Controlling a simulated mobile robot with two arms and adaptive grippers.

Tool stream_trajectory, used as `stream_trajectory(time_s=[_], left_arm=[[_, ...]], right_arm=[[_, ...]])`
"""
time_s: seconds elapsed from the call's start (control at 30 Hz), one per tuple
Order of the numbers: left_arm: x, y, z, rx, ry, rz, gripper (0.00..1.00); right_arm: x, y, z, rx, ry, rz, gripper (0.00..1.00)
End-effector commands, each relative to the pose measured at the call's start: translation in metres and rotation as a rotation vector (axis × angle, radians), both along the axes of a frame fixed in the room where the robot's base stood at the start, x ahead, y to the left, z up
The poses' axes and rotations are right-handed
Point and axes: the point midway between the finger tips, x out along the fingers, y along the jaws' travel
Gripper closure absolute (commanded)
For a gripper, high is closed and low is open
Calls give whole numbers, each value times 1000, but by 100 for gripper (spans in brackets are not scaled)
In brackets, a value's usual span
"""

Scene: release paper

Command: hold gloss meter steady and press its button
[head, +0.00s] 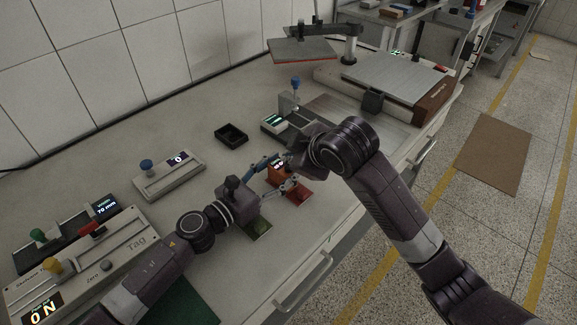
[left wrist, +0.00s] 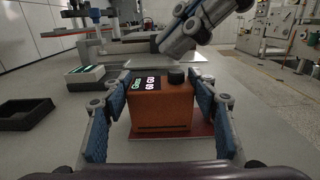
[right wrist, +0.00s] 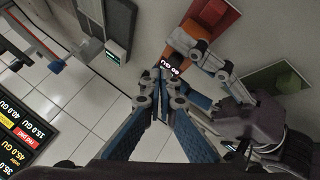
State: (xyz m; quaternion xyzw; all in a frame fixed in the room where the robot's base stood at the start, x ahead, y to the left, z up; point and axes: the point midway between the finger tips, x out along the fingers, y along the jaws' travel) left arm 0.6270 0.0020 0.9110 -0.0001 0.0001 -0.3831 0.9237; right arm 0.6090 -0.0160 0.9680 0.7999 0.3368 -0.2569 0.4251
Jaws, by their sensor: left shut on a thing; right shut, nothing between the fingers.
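The gloss meter is an orange box (left wrist: 165,112) with a lit display and a black round button (left wrist: 177,76) on top. It stands on a dark red panel (head: 299,194). My left gripper (left wrist: 162,96) has its blue-padded fingers on both sides of the box and is shut on it; this also shows in the head view (head: 281,173). My right gripper (right wrist: 160,82) is shut and empty, just above the meter. In the left wrist view its fingers are over the button with a small gap.
A green panel (head: 258,230) lies on the bench in front of my left gripper. A black open tray (head: 231,135) and a small device with a lit screen (head: 274,124) stand behind. A grey device with a blue knob (head: 168,177) is at left. The bench's front edge is close.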

Motion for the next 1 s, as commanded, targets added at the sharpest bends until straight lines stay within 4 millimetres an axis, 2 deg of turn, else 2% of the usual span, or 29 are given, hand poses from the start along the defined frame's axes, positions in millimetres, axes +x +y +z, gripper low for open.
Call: stream_trajectory(time_s=[0.5,1.0], left_arm=[[0,0,0,0,0,0,80],[0,0,0,0,0,0,80]], right_arm=[[0,1,46,2,-3,1,100],[0,0,50,1,0,1,100]])
